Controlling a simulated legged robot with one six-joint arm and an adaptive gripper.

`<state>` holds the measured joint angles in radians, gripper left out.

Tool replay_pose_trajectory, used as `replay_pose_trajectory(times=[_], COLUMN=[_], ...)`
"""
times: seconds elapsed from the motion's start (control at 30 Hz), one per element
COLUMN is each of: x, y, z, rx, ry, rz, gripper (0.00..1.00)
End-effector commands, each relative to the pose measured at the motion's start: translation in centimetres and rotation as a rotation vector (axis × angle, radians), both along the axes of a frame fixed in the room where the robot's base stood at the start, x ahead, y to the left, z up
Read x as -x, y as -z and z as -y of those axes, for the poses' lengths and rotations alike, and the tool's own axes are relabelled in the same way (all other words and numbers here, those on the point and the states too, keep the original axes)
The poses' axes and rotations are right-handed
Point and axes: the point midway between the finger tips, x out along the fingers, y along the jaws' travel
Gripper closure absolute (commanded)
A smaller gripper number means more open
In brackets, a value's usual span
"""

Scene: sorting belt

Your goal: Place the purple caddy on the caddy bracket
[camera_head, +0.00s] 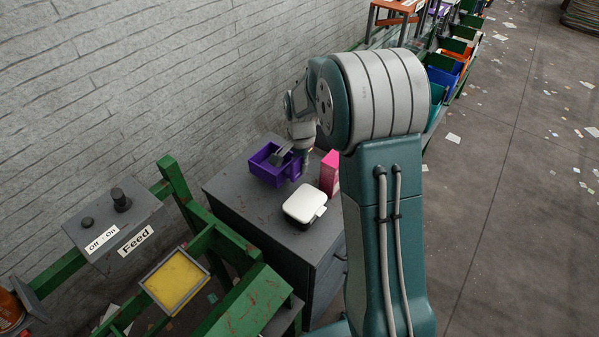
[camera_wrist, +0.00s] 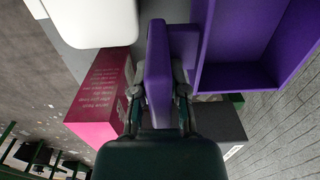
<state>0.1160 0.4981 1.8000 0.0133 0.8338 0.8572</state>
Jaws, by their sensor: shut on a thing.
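The purple caddy (camera_head: 264,171) is an open box at the back of the grey cabinet top, near the brick wall. My gripper (camera_head: 294,161) is at its right side. In the wrist view the caddy (camera_wrist: 240,45) fills the upper right, and my gripper (camera_wrist: 159,92) is shut on its upright purple handle part, one finger on each side. I cannot tell whether the caddy rests on the cabinet or hangs just above it. I cannot make out the caddy bracket in either view.
A white lidded box (camera_head: 304,203) and a pink box (camera_head: 330,172) stand close to the caddy on the cabinet (camera_head: 232,203). A Feed control box (camera_head: 112,222) and green frame with a yellow tray (camera_head: 174,281) are at left. Coloured bins line the far right.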

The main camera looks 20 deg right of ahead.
Motion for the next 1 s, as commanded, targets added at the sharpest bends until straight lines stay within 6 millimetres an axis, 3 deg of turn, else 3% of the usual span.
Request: replay_pose_trajectory(times=[0.17,0.33,0.67,0.7,0.77,1.0], x=[-0.8,-0.7,-0.7,-0.7,-0.7,-0.7], y=[1.2,3.7,4.1,4.1,4.0,4.0], z=[0.1,0.0,0.1,0.1,0.1,0.1], rx=[0.002,0.002,0.002,0.002,0.002,0.002], ry=[-0.001,-0.001,-0.001,-0.001,-0.001,-0.001], rz=[-0.001,-0.001,0.001,0.001,0.001,0.001], gripper=[1.0,1.0,1.0,0.68,0.47,0.47])
